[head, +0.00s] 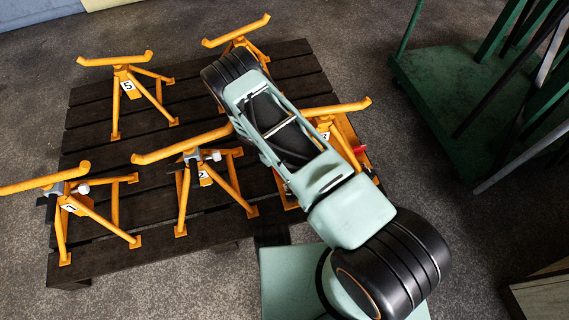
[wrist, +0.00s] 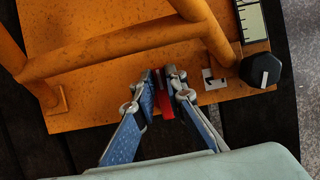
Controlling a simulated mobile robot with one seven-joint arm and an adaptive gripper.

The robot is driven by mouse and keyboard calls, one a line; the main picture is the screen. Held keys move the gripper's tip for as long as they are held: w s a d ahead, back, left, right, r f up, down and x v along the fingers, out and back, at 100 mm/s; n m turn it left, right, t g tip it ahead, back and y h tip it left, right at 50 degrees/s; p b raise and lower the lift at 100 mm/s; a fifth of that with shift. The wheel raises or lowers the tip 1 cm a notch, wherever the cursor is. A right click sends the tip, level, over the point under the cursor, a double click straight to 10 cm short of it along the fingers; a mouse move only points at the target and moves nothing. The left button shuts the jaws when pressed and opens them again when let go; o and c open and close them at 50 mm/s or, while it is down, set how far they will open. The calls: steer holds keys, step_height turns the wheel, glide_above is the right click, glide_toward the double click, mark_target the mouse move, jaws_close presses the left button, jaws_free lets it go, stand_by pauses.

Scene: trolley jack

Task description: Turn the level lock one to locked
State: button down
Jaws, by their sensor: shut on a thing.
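In the wrist view my gripper (wrist: 165,82), with blue fingers, is closed on a small red piece (wrist: 166,106), seemingly a lever. It sits over an orange base plate (wrist: 110,75) of a stand. A white angular slot mark (wrist: 213,80) and a black knob (wrist: 261,70) with a white line lie to its right on the plate. The lever's far end and pivot are hidden by the fingers, so I cannot tell its lock position. In the head view my arm covers the gripper; the orange stand marked 3 (head: 324,135) is partly behind the arm.
Several other orange stands, such as one marked 5 (head: 129,86), stand on a dark slatted pallet (head: 95,150). A green trolley (head: 440,110) with bars stands at the right. In the wrist view an orange tube (wrist: 125,45) runs close above the fingers. A gauge (wrist: 252,20) is near the knob.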

stand_by(0.6)
steer(key=c, duration=2)
jaws_free()
steer(key=shift+o, duration=0.2)
steer(key=v, duration=1.2)
steer(key=shift+m, duration=0.3)
